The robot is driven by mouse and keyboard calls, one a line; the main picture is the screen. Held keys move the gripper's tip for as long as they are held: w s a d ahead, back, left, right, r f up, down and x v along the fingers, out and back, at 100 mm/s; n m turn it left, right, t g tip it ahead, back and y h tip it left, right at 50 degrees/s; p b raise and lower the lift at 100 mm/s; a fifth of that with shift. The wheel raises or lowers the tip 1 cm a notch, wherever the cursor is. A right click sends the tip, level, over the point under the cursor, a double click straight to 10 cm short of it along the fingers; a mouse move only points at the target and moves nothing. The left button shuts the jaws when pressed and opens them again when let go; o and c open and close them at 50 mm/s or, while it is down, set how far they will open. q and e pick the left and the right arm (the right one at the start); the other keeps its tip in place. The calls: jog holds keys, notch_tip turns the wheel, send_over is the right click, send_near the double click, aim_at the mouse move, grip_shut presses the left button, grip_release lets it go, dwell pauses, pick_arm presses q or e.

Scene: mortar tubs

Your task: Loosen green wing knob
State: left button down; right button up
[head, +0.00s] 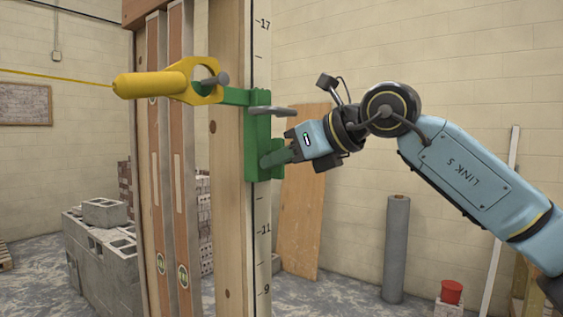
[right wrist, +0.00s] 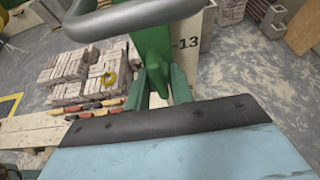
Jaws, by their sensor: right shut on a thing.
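A green clamp bracket (head: 258,130) sits on the wooden post along its numbered scale strip, and its green body also shows in the right wrist view (right wrist: 150,45). The green wing knob (head: 271,159) sticks out from the bracket's lower right side. My right gripper (head: 286,153) comes in from the right and is shut on the knob, its jaws covering part of it. In the right wrist view two green pieces run from my gripper toward the bracket; I cannot tell there which is knob. My left gripper is not in view.
A grey bar handle (head: 283,111) juts out just above my gripper. A yellow line holder (head: 150,84) with a taut string hangs from the bracket's arm at left. Concrete blocks (head: 100,255) stand behind the post. A grey roll (head: 396,250) and red tub (head: 452,291) stand at right.

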dwell(0.3)
jog(key=o, duration=1)
